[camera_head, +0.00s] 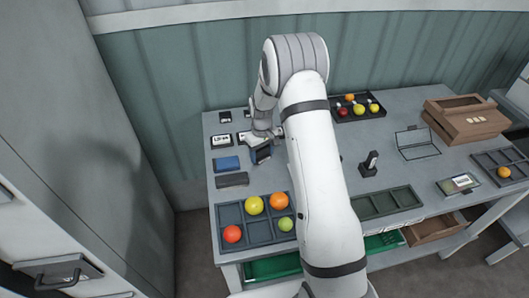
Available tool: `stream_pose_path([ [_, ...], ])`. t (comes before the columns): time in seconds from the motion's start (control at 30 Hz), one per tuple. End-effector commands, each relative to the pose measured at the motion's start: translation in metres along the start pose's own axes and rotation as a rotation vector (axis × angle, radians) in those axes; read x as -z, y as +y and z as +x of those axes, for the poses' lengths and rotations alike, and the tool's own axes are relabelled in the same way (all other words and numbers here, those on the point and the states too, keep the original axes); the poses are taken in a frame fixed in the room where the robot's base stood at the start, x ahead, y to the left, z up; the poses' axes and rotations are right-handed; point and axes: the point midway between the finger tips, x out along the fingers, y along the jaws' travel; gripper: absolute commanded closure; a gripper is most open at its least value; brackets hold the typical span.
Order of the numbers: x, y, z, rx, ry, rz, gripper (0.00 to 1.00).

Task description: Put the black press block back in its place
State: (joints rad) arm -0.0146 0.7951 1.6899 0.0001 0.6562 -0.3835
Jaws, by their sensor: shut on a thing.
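My gripper (263,142) is over the back left of the grey table, pointing down. It is shut on a small dark block (262,155), which looks black with a bluish face and sits tilted below the fingers. Whether the block touches the table cannot be told. To its left lie a blue block (227,164) and, in front of that, a dark grey block (232,180). My arm hides the middle of the table.
A dark tray (357,117) of fruit, a black upright tool (370,163), an empty tray (385,202) and a brown box (467,121) are right of my arm. Labelled plates (221,141) lie at back left.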

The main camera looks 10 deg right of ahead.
Motion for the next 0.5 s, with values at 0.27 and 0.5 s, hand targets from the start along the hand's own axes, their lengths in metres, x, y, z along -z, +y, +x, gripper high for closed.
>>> stream_pose_path([
  [0.27, 0.0001, -0.0002, 0.0016, 0.000, 0.000, 0.000, 0.28],
  [0.5, 0.0001, -0.0003, 0.0017, 0.000, 0.000, -0.001, 0.17],
])
